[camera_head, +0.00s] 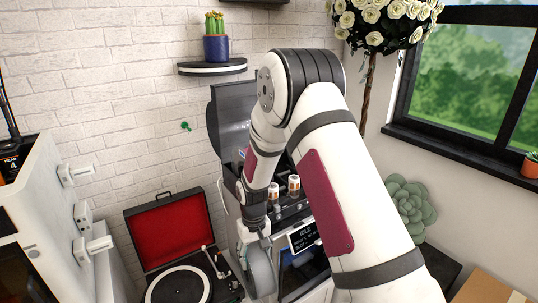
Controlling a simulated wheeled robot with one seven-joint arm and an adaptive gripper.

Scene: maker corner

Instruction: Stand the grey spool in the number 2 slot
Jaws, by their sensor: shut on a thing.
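My gripper (253,238) is low in the middle of the picture, fingers pointing down. It is shut on the grey spool (263,273), which hangs upright below it, seen nearly edge-on. The spool is in front of a dark machine with its grey lid (235,120) raised. White rollers or cylinders with orange marks (293,186) show inside the machine. A small display (303,236) is on its front. I cannot make out a number 2 slot; my arm covers much of the machine.
An open red-lined record player (170,235) stands left of the spool. A white machine with spool holders (75,174) is at the far left. A wall shelf (212,68) bears a potted cactus (216,45). A succulent (408,212) and a cardboard box (490,288) are at the right.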

